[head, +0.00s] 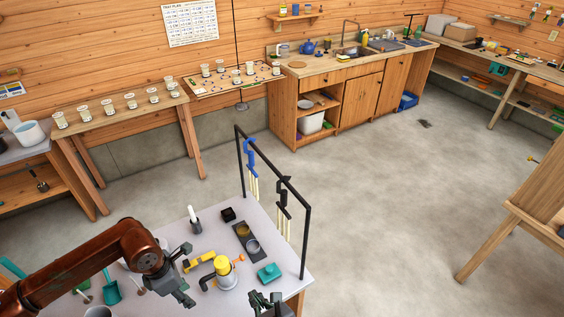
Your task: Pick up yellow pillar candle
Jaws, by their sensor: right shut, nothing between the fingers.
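The yellow pillar candle (222,265) appears as a short yellow cylinder on the pale worktable (172,235). It seems to stand in or right behind a whitish cup-like vessel (228,281); which of these I cannot tell. My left gripper (183,293) hangs over the table to the left of the candle, apart from it. Its fingers are too small and dark to show if they are open. My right gripper (266,302) is at the bottom edge, to the right of and nearer than the candle. It is shut and empty, partly cut off by the frame.
A white candle (194,214) in a dark holder, a yellow tool (200,260), a dark tray (247,239), a teal block (268,272) and a teal scoop (111,290) crowd the table. Open floor lies beyond.

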